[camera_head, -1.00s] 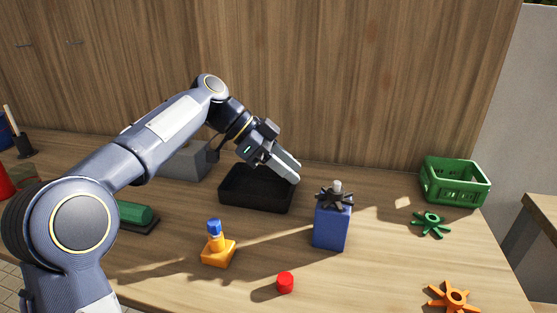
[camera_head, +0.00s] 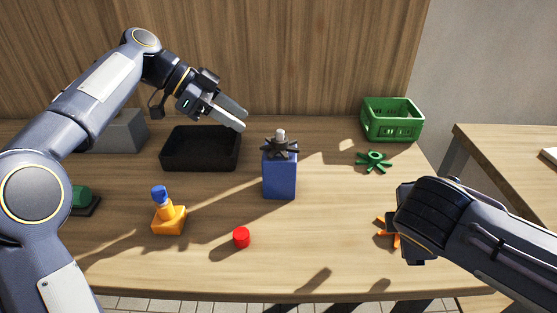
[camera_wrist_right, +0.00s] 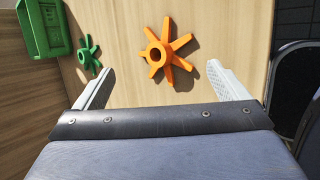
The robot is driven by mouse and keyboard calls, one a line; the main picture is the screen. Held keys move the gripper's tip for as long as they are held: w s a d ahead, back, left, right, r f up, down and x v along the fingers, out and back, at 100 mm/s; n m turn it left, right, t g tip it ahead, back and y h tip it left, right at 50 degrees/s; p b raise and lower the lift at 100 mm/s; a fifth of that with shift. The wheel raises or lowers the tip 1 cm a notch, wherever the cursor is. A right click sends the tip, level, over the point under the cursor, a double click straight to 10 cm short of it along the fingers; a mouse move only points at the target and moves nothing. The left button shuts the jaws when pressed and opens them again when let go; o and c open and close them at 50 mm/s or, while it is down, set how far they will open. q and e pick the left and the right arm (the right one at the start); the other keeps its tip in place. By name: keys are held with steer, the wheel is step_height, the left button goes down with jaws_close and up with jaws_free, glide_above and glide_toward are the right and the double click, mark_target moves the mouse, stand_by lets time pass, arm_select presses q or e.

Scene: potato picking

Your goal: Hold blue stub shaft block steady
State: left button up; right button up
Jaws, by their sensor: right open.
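The blue stub shaft block (camera_head: 280,177) stands upright on the table in the head view. A dark spider-shaped gear (camera_head: 280,148) sits on its top, around a light grey shaft end (camera_head: 280,134). My left gripper (camera_head: 244,120) is up and to the left of the block, over the black tray's right side, apart from the block. Its two fingers look parted, with nothing between them. My right gripper (camera_wrist_right: 157,72) is open and empty in the right wrist view. An orange gear (camera_wrist_right: 168,53) lies on the table beyond its fingers; my right arm partly hides it in the head view.
The black tray (camera_head: 202,165) stands behind and left of the block. A green gear (camera_head: 374,161) and green crate (camera_head: 391,122) are at the right. Bare table surrounds the block.

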steer(key=w+a+r+n+t+h, duration=0.3)
steer(key=w+a+n, duration=0.1)
steer(key=w+n, duration=0.2)
step_height(320, 180, up, 2)
steer(key=r+n+t+y, duration=0.1)
steer(key=n+t+y, duration=0.6)
steer(key=n, duration=0.6)
glide_above(278, 184)
steer(key=s, duration=0.3)
steer(key=shift+w+d+f+t+h, duration=0.15)
steer(key=shift+w+f+t+h, duration=0.1)
steer(key=shift+t+h, duration=0.45)
steer(key=shift+f, duration=0.35)
step_height(278, 184, down, 8)
steer(key=shift+r, duration=0.2)
steer(key=w, duration=0.5)
steer(key=shift+w+r, duration=0.15)
steer(key=shift+w, duration=1.1)
